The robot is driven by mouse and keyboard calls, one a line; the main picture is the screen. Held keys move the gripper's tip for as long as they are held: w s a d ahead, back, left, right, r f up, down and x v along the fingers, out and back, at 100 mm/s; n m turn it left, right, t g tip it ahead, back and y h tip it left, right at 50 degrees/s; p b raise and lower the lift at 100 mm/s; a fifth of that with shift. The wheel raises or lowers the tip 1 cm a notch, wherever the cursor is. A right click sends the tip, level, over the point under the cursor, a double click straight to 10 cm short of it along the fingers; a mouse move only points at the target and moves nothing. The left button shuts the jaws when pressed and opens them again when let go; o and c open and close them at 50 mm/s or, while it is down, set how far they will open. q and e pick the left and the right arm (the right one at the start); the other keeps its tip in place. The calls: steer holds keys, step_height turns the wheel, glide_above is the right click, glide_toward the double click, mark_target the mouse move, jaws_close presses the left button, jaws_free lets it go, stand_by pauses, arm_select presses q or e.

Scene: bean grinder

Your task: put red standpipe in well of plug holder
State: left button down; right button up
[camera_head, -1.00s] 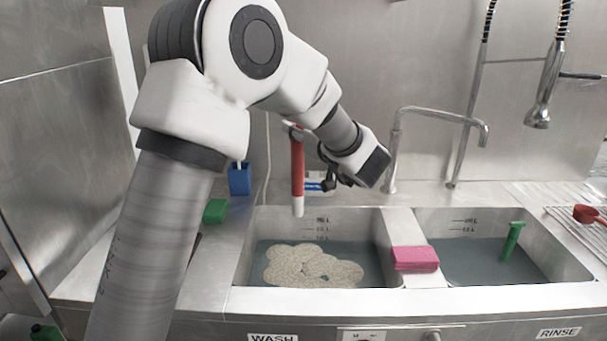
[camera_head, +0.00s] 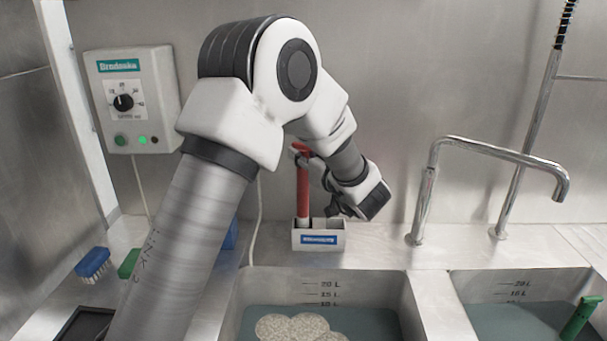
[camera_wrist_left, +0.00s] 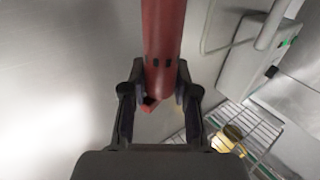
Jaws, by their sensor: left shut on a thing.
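The red standpipe (camera_head: 303,185) is upright, with a white lower end, at the back of the counter. My left gripper (camera_head: 313,165) is shut on it near its top, coming from the right; in the left wrist view the red pipe (camera_wrist_left: 162,40) runs between the two fingers (camera_wrist_left: 158,95). The plug holder (camera_head: 318,241) is a small white box with a blue label against the back wall. The pipe's white end meets the left well at the holder's rim; how deep it sits is hidden. The right well looks empty. My right gripper is not in view.
The wash sink (camera_head: 240,312) with pale foam on its water lies in front of the holder. A chrome faucet (camera_head: 425,205) stands to the right. A blue brush (camera_head: 93,262) and a green block (camera_head: 129,263) lie left, beyond my arm. A control box (camera_head: 135,98) hangs on the wall.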

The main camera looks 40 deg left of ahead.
mark_target(303, 193)
arm_select(q)
step_height(303, 193, down, 3)
steer(key=shift+f, duration=0.2)
steer(key=c, duration=0.9)
jaws_free()
steer(key=shift+r, duration=0.15)
